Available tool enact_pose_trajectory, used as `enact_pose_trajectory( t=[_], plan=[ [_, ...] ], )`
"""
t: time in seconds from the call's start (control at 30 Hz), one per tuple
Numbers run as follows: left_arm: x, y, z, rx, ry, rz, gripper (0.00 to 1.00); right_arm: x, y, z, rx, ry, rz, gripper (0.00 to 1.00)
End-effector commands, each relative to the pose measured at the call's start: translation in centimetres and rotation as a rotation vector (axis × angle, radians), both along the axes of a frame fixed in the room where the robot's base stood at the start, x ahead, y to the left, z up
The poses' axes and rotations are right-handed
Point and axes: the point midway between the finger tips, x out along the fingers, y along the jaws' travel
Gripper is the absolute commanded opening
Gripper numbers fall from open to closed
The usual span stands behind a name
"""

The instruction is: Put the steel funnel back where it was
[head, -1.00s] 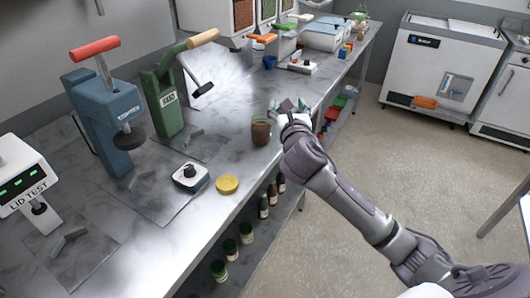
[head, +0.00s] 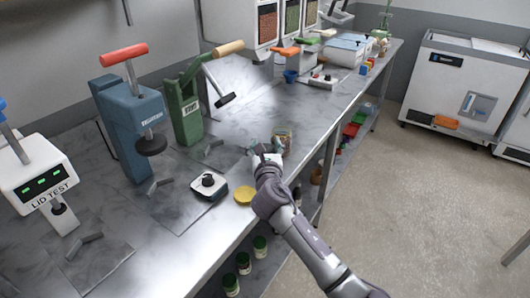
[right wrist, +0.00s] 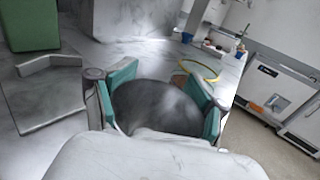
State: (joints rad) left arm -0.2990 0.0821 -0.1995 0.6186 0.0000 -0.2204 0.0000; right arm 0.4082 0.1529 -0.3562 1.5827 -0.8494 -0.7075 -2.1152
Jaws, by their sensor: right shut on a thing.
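My right gripper (head: 265,152) is low over the bench, on the near left side of a glass jar (head: 283,138). In the right wrist view, the teal fingers of the gripper (right wrist: 165,100) are shut on a dark grey, rounded metal thing, which I take as the steel funnel (right wrist: 157,106). Its lower part is hidden by the gripper. In the head view the funnel cannot be made out behind the wrist. The jar shows in the right wrist view as a yellowish rim (right wrist: 200,70) just beyond the right finger. My left gripper is not in view.
A yellow lid (head: 243,195) and a small white device with a black knob (head: 208,186) lie near the gripper. A green press (head: 184,112) and a blue press (head: 128,125) stand behind. Dispensers (head: 270,28) and a blue cup (head: 291,76) are farther back. Bench (head: 185,250) is clear in front.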

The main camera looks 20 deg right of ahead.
Motion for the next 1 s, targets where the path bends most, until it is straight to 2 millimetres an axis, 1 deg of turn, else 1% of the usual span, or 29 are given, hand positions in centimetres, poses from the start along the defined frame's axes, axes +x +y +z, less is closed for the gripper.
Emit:
enact_pose_trajectory(
  t=[0.03,0.13,0.4,0.53,0.57,0.7,0.73,1.0],
  plan=[
    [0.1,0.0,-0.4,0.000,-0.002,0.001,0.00,0.0,0.0,-1.2,0.002,0.005,-0.001,0.33],
    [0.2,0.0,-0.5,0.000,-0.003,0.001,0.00,0.0,0.0,-2.0,0.001,0.002,0.000,0.33],
    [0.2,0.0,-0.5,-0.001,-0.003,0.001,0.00,0.0,0.0,-2.1,0.001,0.000,-0.001,0.33],
    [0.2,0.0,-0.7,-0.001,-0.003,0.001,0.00,0.0,0.0,-2.5,0.000,0.001,-0.001,0.33],
    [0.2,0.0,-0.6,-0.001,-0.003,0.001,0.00,0.0,0.0,-2.5,0.001,0.001,-0.001,0.70],
    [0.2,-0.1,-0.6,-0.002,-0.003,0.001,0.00,0.0,0.0,-2.4,0.001,0.001,-0.001,0.93],
    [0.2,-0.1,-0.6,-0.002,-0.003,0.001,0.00,0.0,0.0,-2.4,0.001,0.001,-0.001,0.96],
    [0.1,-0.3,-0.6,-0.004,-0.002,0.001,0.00,0.0,0.0,-2.4,0.001,0.001,-0.001,0.96]
  ],
)
